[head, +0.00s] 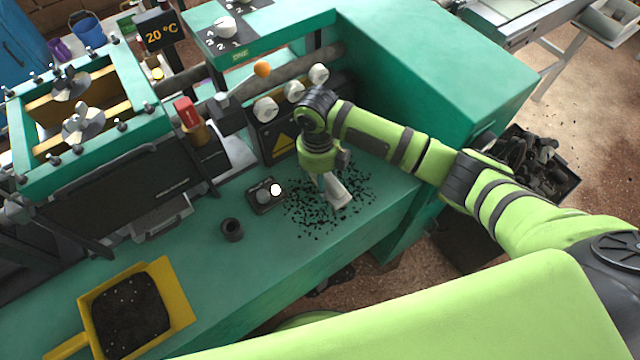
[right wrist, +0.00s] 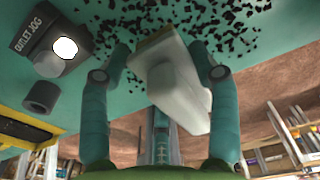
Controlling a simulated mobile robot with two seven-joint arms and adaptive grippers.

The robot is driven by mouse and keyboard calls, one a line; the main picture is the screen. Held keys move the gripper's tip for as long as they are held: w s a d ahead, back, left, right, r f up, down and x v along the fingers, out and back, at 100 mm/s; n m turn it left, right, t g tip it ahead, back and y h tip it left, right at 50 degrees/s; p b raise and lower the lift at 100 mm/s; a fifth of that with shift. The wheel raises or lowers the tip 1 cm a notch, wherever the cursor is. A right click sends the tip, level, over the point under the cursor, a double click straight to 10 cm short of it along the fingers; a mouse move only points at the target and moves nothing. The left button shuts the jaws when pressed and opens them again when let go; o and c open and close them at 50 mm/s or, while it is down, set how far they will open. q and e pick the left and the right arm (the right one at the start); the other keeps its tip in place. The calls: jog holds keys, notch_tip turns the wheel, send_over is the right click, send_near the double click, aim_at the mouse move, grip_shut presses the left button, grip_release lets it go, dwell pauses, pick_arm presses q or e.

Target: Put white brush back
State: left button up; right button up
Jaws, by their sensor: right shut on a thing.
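The white brush (head: 338,193) is in my right gripper, at the black scraps on the green machine table. In the right wrist view the brush (right wrist: 172,85) sits between the two fingers, tilted, with its pale yellowish edge toward the table and the scraps. My right gripper (head: 326,182) points down and is shut on it; its fingers also show in the right wrist view (right wrist: 160,75). Whether the brush touches the table I cannot tell. My left gripper is not in view.
Black scraps (head: 305,212) are scattered around the brush. A small button box (head: 264,196) and a dark ring (head: 232,230) stand to its left. A yellow dustpan (head: 180,293) holding dark bits lies at the lower left. A knob panel (head: 280,133) stands behind.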

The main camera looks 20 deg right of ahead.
notch_tip(320, 180, down, 3)
jog(key=shift+f+p, duration=0.1)
jog(key=shift+p, duration=0.35)
jog(key=shift+f, duration=0.4)
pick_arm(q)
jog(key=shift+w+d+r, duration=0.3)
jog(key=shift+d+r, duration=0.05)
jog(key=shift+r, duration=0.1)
pick_arm(e)
jog(key=shift+f, duration=0.1)
jog(key=o, duration=1.6)
jog(key=shift+c, duration=0.2)
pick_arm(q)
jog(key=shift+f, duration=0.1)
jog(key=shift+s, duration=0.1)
